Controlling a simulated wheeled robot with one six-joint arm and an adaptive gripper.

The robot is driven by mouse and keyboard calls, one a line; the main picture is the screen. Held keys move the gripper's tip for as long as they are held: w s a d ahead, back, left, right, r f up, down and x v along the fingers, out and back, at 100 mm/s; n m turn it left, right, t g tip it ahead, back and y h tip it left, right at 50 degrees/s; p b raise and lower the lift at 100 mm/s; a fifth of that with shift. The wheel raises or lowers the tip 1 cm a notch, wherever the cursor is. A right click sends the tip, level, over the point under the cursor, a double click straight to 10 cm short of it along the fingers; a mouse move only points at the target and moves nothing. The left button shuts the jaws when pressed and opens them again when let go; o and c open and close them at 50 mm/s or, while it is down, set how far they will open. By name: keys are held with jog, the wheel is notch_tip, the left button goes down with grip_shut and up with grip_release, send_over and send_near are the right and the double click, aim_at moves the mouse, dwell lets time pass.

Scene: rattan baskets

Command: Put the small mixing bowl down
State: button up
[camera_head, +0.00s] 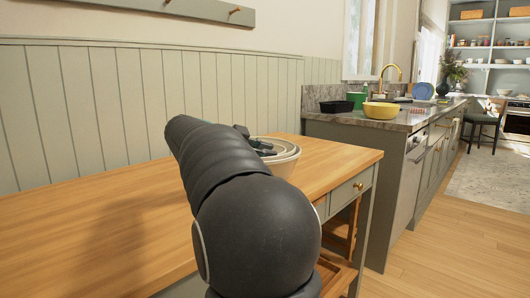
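A pale bowl (284,163) shows on the right side of my dark arm, over the wooden table top. It seems to have more than one rim, so it may be bowls nested together; I cannot tell. My gripper (262,147) is at the bowl's near-left rim, mostly hidden behind my arm. Its fingers look to be over or inside the bowl. Whether they are shut on the rim does not show. The bowl's left part and base are hidden, so I cannot tell whether it touches the table.
The wooden table (85,235) is clear on the left and at its right end. Beyond it, a stone counter (408,121) holds a yellow bowl (381,111), a black container (336,107) and a blue plate (423,91). A chair (487,118) stands farther right on open floor.

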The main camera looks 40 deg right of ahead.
jog(key=v, duration=1.2)
jog(key=shift+r+p, duration=0.35)
jog(key=shift+r, duration=0.05)
